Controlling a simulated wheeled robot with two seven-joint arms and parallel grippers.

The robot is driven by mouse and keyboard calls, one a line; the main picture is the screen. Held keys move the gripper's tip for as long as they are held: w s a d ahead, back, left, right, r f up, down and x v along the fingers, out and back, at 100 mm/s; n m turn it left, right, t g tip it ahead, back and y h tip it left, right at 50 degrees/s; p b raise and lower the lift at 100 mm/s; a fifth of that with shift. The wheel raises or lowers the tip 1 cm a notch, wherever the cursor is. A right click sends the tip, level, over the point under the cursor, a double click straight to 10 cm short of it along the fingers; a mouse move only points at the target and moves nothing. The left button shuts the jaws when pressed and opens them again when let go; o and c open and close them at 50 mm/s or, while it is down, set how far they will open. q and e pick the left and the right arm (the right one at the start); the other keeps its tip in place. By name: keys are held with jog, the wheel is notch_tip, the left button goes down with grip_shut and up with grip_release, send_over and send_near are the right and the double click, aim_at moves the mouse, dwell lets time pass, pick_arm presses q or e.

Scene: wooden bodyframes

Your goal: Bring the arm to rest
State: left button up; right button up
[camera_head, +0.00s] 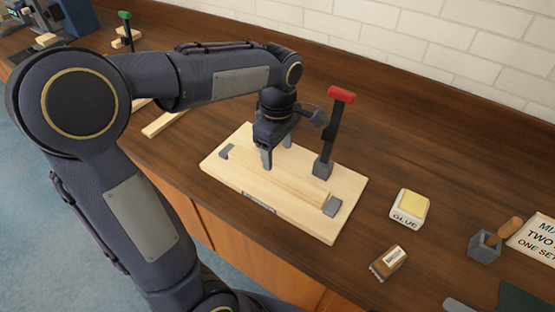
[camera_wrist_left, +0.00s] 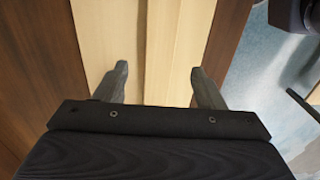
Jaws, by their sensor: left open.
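My left gripper (camera_head: 277,155) hangs fingers down over the pale wooden board (camera_head: 225,170) on the workbench. It is open, and its fingers stand apart with nothing clearly held between them. In the left wrist view the fingers of my left gripper (camera_wrist_left: 160,85) are spread over pale wood, with a long wooden strip (camera_wrist_left: 165,40) running beneath and between them. The strip (camera_head: 300,188) lies along the board, its right end by a grey stop block (camera_head: 332,206). My right gripper is not in view.
A clamp with a red handle (camera_head: 341,95) stands upright on the board, close right of my gripper. A glue box (camera_head: 407,215), a small brown block (camera_head: 388,263) and a grey cup (camera_head: 484,246) stand to the right. A brick wall (camera_head: 430,45) closes the back.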

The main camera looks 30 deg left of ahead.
pick_arm(q)
jog(key=shift+r, duration=0.75)
jog(key=shift+s, duration=0.2)
jog(key=s+d+f+m+t+h, duration=0.1)
jog(key=s+d+m+t+h, duration=0.1)
jog(key=s+m, duration=0.5)
jog(key=s+d+f+m+t+h, duration=0.1)
jog(key=s+m+t, duration=0.2)
jog(key=s+m, duration=0.5)
jog(key=shift+s+d+m+t+h, duration=0.3)
jog(key=shift+s+d+h, duration=0.1)
jog(key=shift+s, duration=0.35)
